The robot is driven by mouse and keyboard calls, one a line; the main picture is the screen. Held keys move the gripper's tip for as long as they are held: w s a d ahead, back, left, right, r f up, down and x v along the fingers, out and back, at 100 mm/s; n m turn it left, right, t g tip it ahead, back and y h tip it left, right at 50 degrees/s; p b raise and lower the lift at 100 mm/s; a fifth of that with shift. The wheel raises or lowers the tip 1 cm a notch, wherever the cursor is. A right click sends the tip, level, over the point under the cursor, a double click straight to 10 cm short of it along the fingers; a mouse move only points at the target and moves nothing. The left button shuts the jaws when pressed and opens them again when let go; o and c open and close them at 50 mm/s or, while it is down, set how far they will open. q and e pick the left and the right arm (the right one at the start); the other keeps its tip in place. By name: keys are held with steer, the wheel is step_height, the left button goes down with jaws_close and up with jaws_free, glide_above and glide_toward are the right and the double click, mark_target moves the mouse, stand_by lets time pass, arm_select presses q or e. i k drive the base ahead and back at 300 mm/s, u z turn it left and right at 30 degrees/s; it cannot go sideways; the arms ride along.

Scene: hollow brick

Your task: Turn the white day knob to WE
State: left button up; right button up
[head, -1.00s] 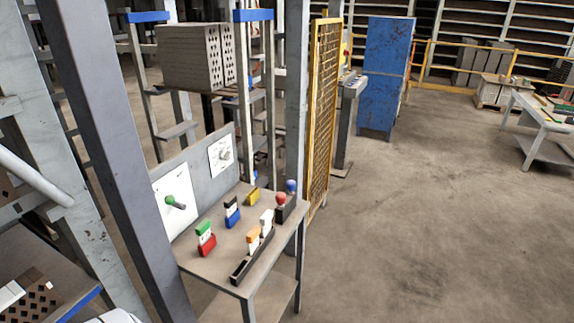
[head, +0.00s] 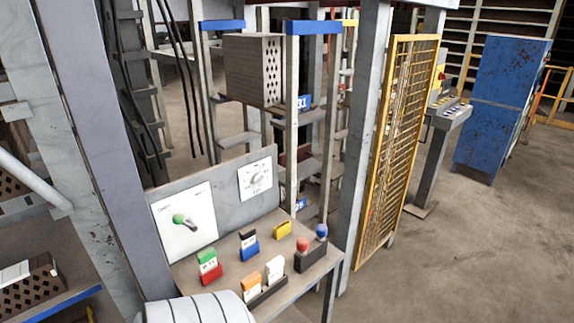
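A white knob (head: 257,181) sits on a small white dial plate (head: 247,190) with dark lettering around it. The plate is on the upright grey panel at the back of a control desk. The lettering is too small to read, so I cannot tell which day the knob points to. To its left, a larger white plate (head: 176,236) carries a green-tipped knob (head: 180,220). Neither of my grippers shows; only a white rounded part of my own arm is at the bottom edge.
A grey post stands left of the desk. A yellow mesh fence (head: 398,150) stands right. Floor at right is open.

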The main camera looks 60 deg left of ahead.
mark_target(258, 178)
steer(key=u, duration=0.2)
steer(key=i, duration=1.5)
steer(key=u, duration=0.75)
steer(key=i, duration=0.85)
steer(key=u, duration=0.75)
